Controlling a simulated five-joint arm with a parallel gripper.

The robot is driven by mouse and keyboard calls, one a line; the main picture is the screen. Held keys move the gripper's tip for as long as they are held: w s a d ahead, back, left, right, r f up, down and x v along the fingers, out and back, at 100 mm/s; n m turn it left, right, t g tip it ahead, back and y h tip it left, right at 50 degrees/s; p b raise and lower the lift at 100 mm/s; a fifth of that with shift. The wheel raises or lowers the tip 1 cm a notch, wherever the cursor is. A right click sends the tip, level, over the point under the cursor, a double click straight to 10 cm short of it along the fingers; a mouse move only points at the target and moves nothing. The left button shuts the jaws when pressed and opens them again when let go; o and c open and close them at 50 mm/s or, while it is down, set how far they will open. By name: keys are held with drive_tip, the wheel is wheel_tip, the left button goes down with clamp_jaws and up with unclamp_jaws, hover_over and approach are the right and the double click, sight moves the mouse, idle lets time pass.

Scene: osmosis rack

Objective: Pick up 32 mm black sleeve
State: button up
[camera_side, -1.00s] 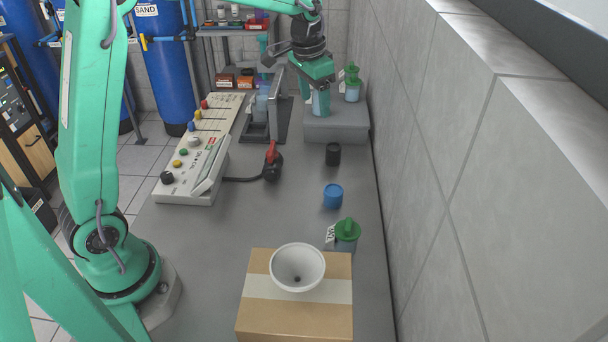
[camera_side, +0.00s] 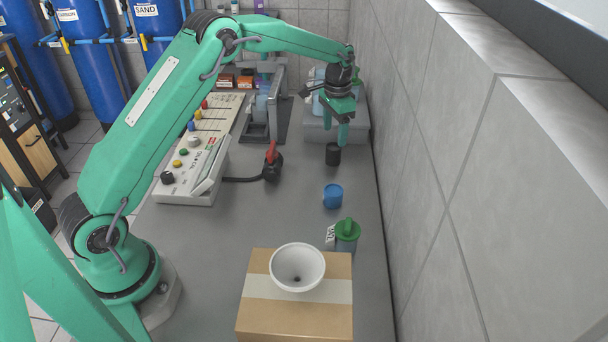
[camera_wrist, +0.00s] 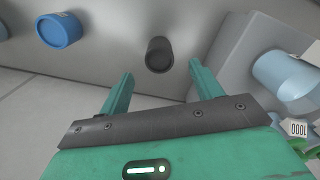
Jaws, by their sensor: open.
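The black sleeve (camera_side: 333,155) is a short dark cylinder standing upright on the grey bench, in front of the grey raised block. My gripper (camera_side: 342,138) is open and points down, close above the sleeve in the side view. In the wrist view the sleeve (camera_wrist: 160,55) shows between and beyond the two green fingertips of my gripper (camera_wrist: 160,72). No contact between the fingers and the sleeve shows there.
A blue cylinder (camera_side: 333,196) stands nearer the camera. A green-lidded jug (camera_side: 347,232), a white funnel (camera_side: 297,266) and a cardboard box (camera_side: 260,325) are at the front. The grey block (camera_side: 315,132) stands behind, and a tiled wall (camera_side: 430,170) runs along the right.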

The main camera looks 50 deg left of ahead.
sight(333, 146)
drive_tip(key=shift+s+f, duration=0.15)
drive_tip(key=shift+f, duration=3.7)
drive_tip(key=c, duration=1.1)
drive_tip(key=shift+o, duration=0.2)
drive_tip(key=shift+r, duration=0.15)
drive_tip(key=shift+r, duration=0.55)
drive_tip(key=r, duration=0.3)
drive_tip(key=shift+s+d+r, duration=0.1)
drive_tip(key=shift+d, duration=0.2)
drive_tip(key=s+d+r, duration=0.5)
drive_tip(key=d+r, duration=0.1)
drive_tip(key=d, duration=0.4)
drive_tip(key=shift+r, duration=0.25)
